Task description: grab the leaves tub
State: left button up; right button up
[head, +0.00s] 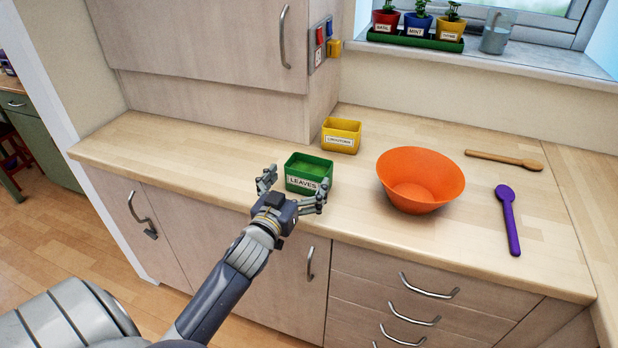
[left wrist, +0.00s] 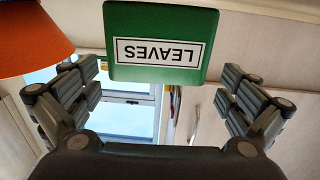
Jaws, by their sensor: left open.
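The leaves tub (head: 308,172) is a green open box with a white "LEAVES" label, standing on the wooden counter. My left gripper (head: 293,192) is open at the near side of the tub in the head view, with one finger to the left and one to the right of its front. In the left wrist view the tub (left wrist: 160,45) appears upside down, centred ahead of the spread fingers (left wrist: 160,95). I see no finger clearly touching it. My right gripper is in neither view.
A yellow labelled tub (head: 341,135) stands behind the green one. An orange bowl (head: 420,180) is to the right, with a purple spoon (head: 508,220) and a wooden spoon (head: 503,160) beyond. A wall cabinet (head: 210,45) overhangs the counter's back left.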

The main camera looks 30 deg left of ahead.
aim_at(314, 162)
pick_arm(q)
jog(key=w, duration=0.3)
jog(key=w+f+p, duration=0.1)
jog(key=w, duration=0.1)
jog(key=shift+w+a, duration=0.25)
jog(key=shift+a, duration=0.1)
jog(key=c, duration=0.8)
